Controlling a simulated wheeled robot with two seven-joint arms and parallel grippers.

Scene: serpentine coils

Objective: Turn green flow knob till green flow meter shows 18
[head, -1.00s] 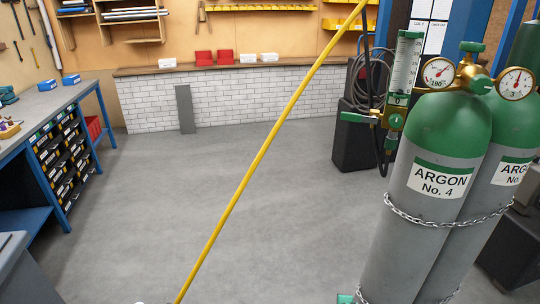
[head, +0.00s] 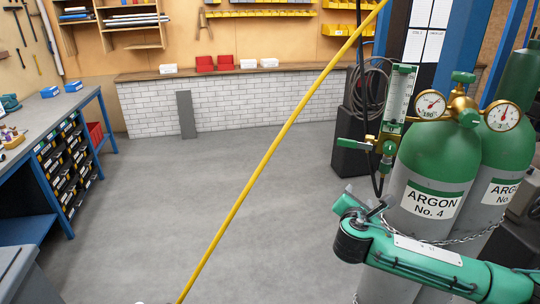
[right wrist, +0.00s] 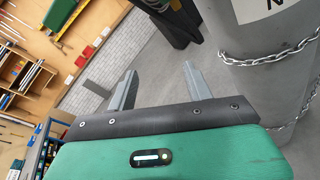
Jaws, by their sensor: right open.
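The green flow meter (head: 399,93) is a clear upright tube with a green cap, left of the gauges in the head view. Its scale is too small to read. My left gripper is not in view.
Two chained argon cylinders (head: 432,167) stand at the right, with round gauges (head: 430,104) on top; my right arm covers part of them. A black hose hangs beside the meter. A yellow pole (head: 275,150) crosses the view.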

